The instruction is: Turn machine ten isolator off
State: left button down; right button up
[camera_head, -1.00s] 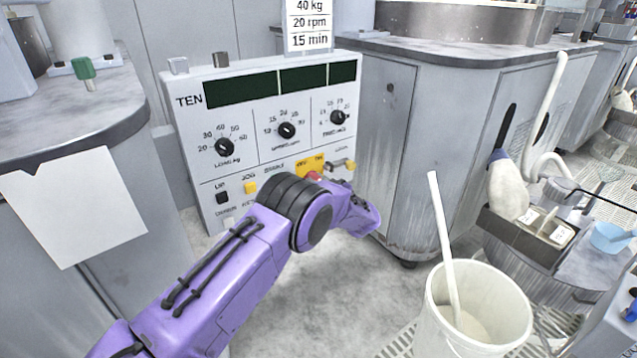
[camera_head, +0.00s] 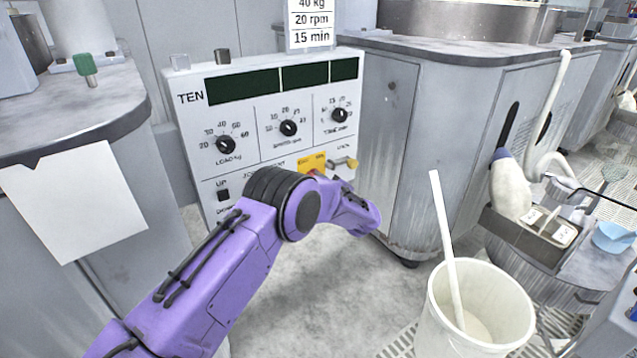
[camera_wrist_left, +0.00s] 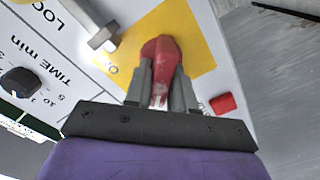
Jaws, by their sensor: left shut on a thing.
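The machine ten control panel (camera_head: 245,140) is white, with dark displays and a row of black dials. Its isolator is a red handle (camera_wrist_left: 160,48) on a yellow plate (camera_wrist_left: 198,42) in the left wrist view. My left gripper (camera_wrist_left: 161,70) has a finger on each side of the handle and is shut on it. In the head view the yellow plate (camera_head: 312,161) shows just above my purple left arm, which hides most of the isolator and the gripper's fingers. I cannot read the handle's set position for certain. My right gripper is not in view.
A metal lock lever (camera_wrist_left: 100,38) sticks out beside the yellow plate, and a small red button (camera_wrist_left: 223,103) sits on its other side. A grey cabinet (camera_head: 400,160) stands right of the panel. A white bucket (camera_head: 470,310) with a stick stands at the front right.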

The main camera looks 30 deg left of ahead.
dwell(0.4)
pick_arm(q)
jog(key=c, duration=1)
grip_release()
jog(key=shift+c, duration=0.2)
jog(key=shift+d, duration=0.1)
jog(key=p+v, duration=0.1)
jog(key=v, duration=0.9)
jog(key=shift+d+p, duration=0.25)
jog(key=shift+p, duration=0.1)
